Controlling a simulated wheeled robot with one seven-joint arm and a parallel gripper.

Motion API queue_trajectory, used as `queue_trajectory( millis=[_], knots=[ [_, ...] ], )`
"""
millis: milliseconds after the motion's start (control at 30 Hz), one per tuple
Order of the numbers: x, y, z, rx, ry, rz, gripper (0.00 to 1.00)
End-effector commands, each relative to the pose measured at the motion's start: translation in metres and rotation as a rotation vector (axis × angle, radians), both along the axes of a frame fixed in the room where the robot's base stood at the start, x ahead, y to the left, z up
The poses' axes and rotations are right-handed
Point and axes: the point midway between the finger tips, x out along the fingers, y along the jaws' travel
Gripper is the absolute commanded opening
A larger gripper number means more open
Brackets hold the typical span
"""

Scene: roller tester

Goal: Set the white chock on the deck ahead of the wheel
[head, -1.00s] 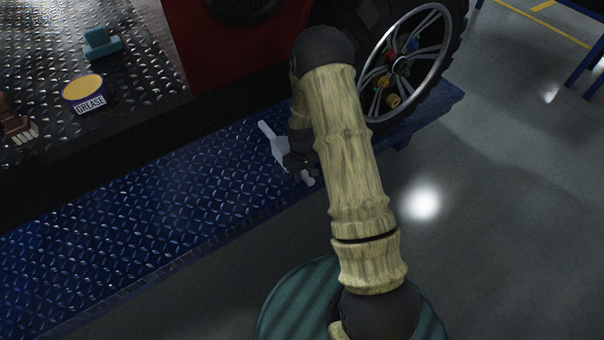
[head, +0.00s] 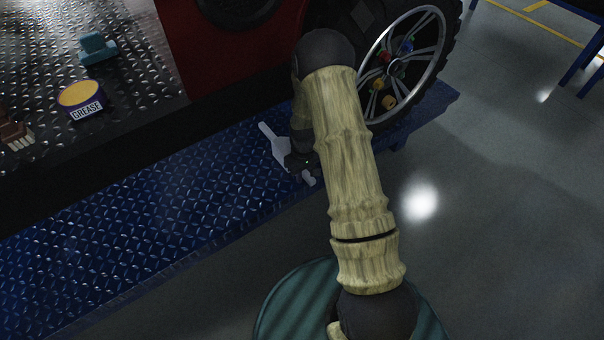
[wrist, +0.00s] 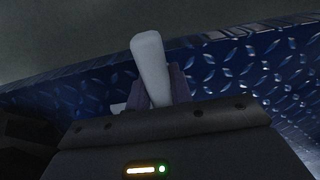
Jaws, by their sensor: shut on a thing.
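The white chock (head: 277,148) is at the blue diamond-plate deck (head: 140,225), just left of the wheel (head: 405,70) in the head view. My gripper (head: 301,166) is shut on the chock; my arm hides part of both. In the wrist view a white bar of the chock (wrist: 150,66) stands up from between the jaws, with the blue deck (wrist: 235,70) behind it. I cannot tell whether the chock touches the deck. The wheel has a black tyre, silver spokes and coloured nuts, and my arm covers its lower left side.
A grease tin (head: 81,96), a teal object (head: 97,48) and a brown brush (head: 15,134) lie on the dark raised plate at the left. A red panel (head: 215,60) stands behind the deck. The deck's left stretch is clear. Grey floor (head: 500,220) lies at the right.

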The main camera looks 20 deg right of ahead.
Motion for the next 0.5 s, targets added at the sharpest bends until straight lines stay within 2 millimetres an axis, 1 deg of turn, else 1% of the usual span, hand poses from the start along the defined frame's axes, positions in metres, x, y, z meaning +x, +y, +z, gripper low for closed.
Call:
queue_trajectory(
  millis=[500],
  knots=[
    [0.0038,-0.0083,0.001,0.0,-0.003,0.0,0.0]
  ],
)
